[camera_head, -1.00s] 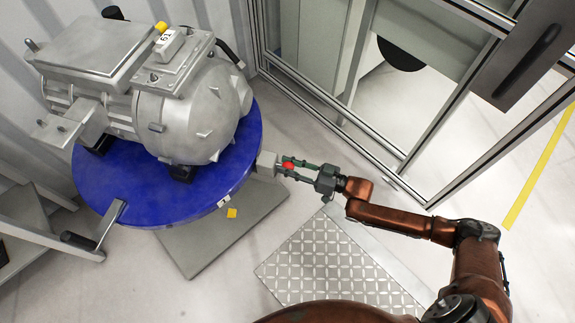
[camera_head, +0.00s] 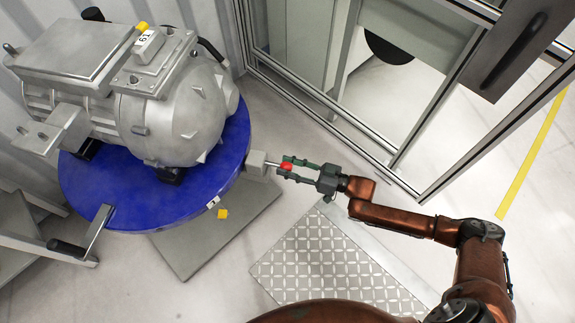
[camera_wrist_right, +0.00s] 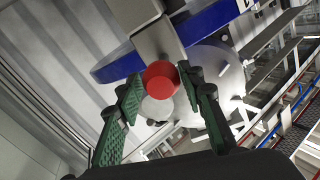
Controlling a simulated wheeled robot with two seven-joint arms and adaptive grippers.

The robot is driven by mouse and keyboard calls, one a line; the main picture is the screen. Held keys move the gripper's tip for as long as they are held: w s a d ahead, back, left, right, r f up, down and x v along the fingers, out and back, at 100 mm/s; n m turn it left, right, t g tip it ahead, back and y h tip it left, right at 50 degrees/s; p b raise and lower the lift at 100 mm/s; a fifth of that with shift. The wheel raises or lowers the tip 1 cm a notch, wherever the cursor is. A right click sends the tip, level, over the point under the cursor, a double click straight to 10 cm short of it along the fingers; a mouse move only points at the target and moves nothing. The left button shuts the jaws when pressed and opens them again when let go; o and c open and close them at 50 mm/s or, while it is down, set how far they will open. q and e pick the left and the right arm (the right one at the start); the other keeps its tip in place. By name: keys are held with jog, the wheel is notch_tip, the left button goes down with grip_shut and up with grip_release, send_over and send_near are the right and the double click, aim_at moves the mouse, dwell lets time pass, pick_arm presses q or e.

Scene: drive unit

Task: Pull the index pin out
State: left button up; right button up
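The index pin has a red knob (camera_head: 286,168) and a thin bright shaft. The shaft shows between the knob and a grey block (camera_head: 257,163) at the right edge of the blue round table (camera_head: 215,187). My right gripper (camera_head: 287,169) has its green-padded fingers on both sides of the knob and is shut on it. In the right wrist view the knob (camera_wrist_right: 160,79) sits between the fingertips, in front of the block. The pin's inner end is hidden. My left gripper is not in view.
A grey motor-like drive unit (camera_head: 180,115) stands on the blue table. A crank handle (camera_head: 75,248) juts out at the lower left. A metal-framed enclosure (camera_head: 345,115) stands behind my right arm. A tread plate (camera_head: 325,265) lies on the floor.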

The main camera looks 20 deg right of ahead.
jog(key=shift+o, duration=1.1)
jog(key=shift+a, duration=0.2)
jog(key=shift+s+d, duration=0.2)
jog(key=shift+d, duration=0.1)
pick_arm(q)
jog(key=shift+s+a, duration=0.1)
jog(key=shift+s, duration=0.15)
pick_arm(e)
jog(key=v, duration=1.1)
jog(key=shift+s+d+r, duration=0.1)
